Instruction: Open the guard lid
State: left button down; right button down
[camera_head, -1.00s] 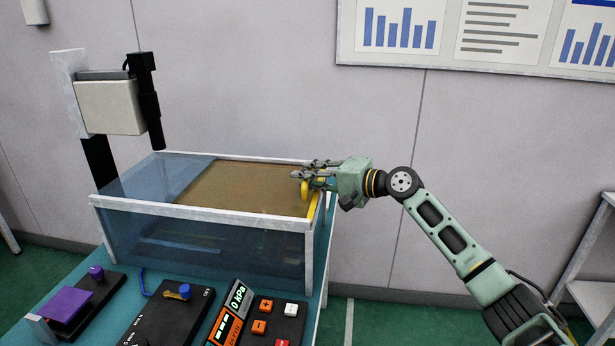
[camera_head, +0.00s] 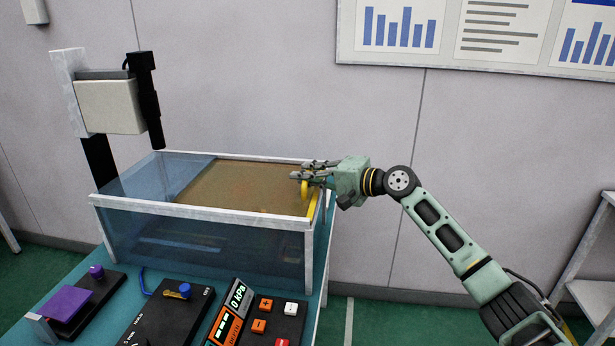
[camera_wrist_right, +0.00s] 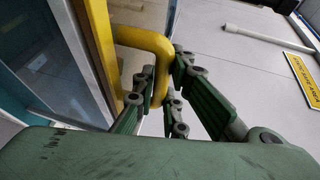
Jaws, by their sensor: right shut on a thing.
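The guard lid (camera_head: 245,187) is a brown, see-through panel in the top of a clear blue-tinted box with a white frame (camera_head: 205,215). A yellow handle (camera_head: 305,192) stands at the lid's right edge. My right gripper (camera_head: 308,177) reaches in from the right and is shut on this handle. In the right wrist view, the yellow handle (camera_wrist_right: 148,38) bends out from a yellow bar and runs down between my green fingers (camera_wrist_right: 160,95). The fingertips partly hide the handle. My left gripper is not in view.
A white camera-like unit (camera_head: 108,107) on a post stands behind the box's left side. In front are a purple plate (camera_head: 64,304), a black block with a blue knob (camera_head: 184,290), a kPa display (camera_head: 238,296) and a button panel (camera_head: 262,322). A wall is behind.

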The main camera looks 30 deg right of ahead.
aim_at(211, 180)
jog(key=shift+f, duration=0.1)
jog(key=shift+w+a, duration=0.1)
jog(key=shift+a, duration=0.1)
jog(key=w+a+p, duration=0.1)
jog(key=a, duration=0.1)
jog(key=w+a+p, duration=0.1)
jog(key=shift+w+a+r+p, duration=0.3)
jog(key=w+a, duration=0.1)
jog(key=a, duration=0.1)
jog(key=w+a, duration=0.2)
jog(key=w+a+p, duration=0.1)
jog(key=w+a, duration=0.1)
jog(key=shift+a+f, duration=0.15)
jog(key=shift+a, duration=0.15)
jog(key=w+a+b, duration=0.1)
jog(key=w+a, duration=0.1)
jog(key=a, duration=0.1)
jog(key=w+a+b, duration=0.2)
jog(key=w+a, duration=0.1)
jog(key=a, duration=0.1)
jog(key=w+a+b, duration=0.1)
jog(key=w+a, duration=0.2)
jog(key=shift+w+a+f, duration=0.1)
jog(key=shift+w+a, duration=0.05)
jog(key=shift+a, duration=0.2)
jog(key=c, duration=2)
grip_release()
jog(key=shift+c, duration=0.2)
